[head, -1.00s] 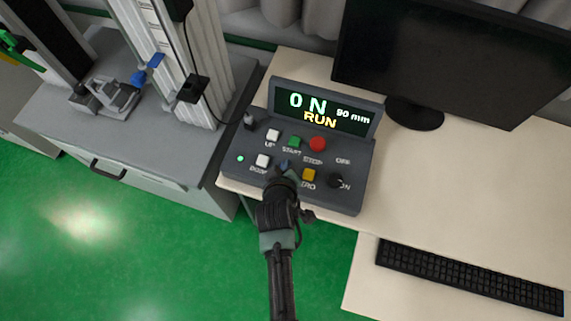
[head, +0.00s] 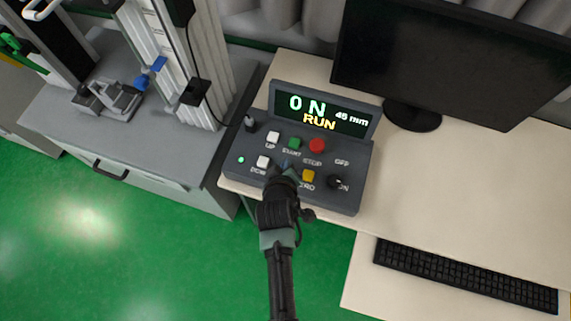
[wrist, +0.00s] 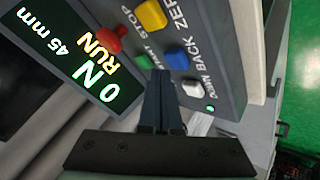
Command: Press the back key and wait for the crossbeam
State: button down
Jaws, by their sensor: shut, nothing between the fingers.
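The blue BACK key (wrist: 177,59) is on the grey control box (head: 345,196), between the other keys. In the wrist view my gripper (wrist: 161,74) is shut and empty, with its fingertips beside the blue key; I cannot tell whether they touch it. In the head view my gripper (head: 284,170) covers the key's place. The display (head: 322,112) reads 0 N, 45 mm and RUN. The machine's column (head: 190,70) stands at the left with a grey fixture (head: 108,98) at its foot. I cannot clearly make out the crossbeam; the machine's top is cut off.
Close to my fingertips are the white DOWN key (wrist: 192,88), green START key (head: 295,143), yellow ZERO key (head: 308,175) and red STOP key (head: 317,145). A black knob (head: 336,182) sits at the right. A monitor (head: 455,60) and keyboard (head: 465,274) are further right.

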notch_tip(320, 180, up, 5)
jog(key=p, duration=0.5)
jog(key=shift+r, duration=0.1)
dwell(0.5)
